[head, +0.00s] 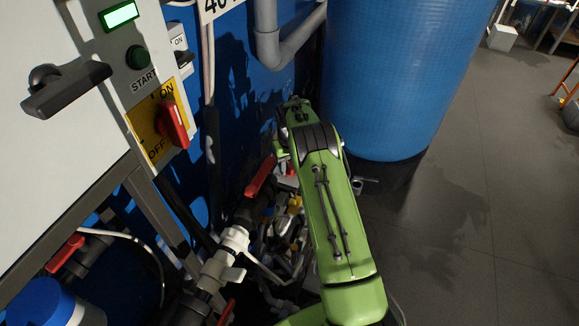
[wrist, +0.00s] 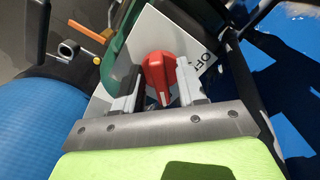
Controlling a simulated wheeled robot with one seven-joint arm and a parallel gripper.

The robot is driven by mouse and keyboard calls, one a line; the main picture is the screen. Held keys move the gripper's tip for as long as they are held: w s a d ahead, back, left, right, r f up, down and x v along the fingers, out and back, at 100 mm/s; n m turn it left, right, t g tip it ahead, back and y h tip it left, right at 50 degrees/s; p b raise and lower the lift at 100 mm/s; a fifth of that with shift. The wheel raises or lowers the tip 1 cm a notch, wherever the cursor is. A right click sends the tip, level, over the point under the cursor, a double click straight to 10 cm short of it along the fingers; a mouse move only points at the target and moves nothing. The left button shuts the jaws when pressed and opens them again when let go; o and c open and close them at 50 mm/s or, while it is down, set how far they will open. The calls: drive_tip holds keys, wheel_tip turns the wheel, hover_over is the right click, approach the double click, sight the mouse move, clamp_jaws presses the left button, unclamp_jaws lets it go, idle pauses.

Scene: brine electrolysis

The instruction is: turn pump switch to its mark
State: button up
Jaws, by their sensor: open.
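In the wrist view a red rotary knob (wrist: 158,72) with a pale pointer line sits on a white plate (wrist: 153,28) with partly hidden lettering that looks like "OFF". My gripper (wrist: 158,84) is open, with one finger on each side of the knob. I cannot tell whether either finger touches it. The plate's mark for the knob is not clearly visible. In the head view my green arm hides the fingers and most of this spot. A separate red switch (head: 174,124) on a yellow ON/OFF plate (head: 146,127) is on the wall panel at left.
A large blue tank (head: 392,75) stands just right of my arm; it also fills the wrist view's left (wrist: 40,118). Pipes and red valve handles (head: 261,176) crowd the space left of my arm. A black panel handle (head: 66,90) juts out. Grey floor (head: 460,215) is open at right.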

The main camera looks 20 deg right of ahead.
drive_tip(key=shift+c, duration=0.3)
clamp_jaws()
drive_tip(key=shift+n, duration=0.3)
drive_tip(key=n, duration=0.3)
drive_tip(key=shift+d+n+p, duration=0.1)
drive_tip(key=shift+n+p, duration=0.2)
drive_tip(key=shift+p, duration=0.1)
drive_tip(key=n, duration=0.4)
drive_tip(key=shift+w+n, duration=0.1)
drive_tip(key=shift+n, duration=0.2)
drive_tip(key=n, duration=0.4)
drive_tip(key=shift+d+n, duration=0.1)
drive_tip(key=shift+n, duration=0.2)
drive_tip(key=shift+w+n, duration=0.15)
drive_tip(key=shift+n, duration=2.05)
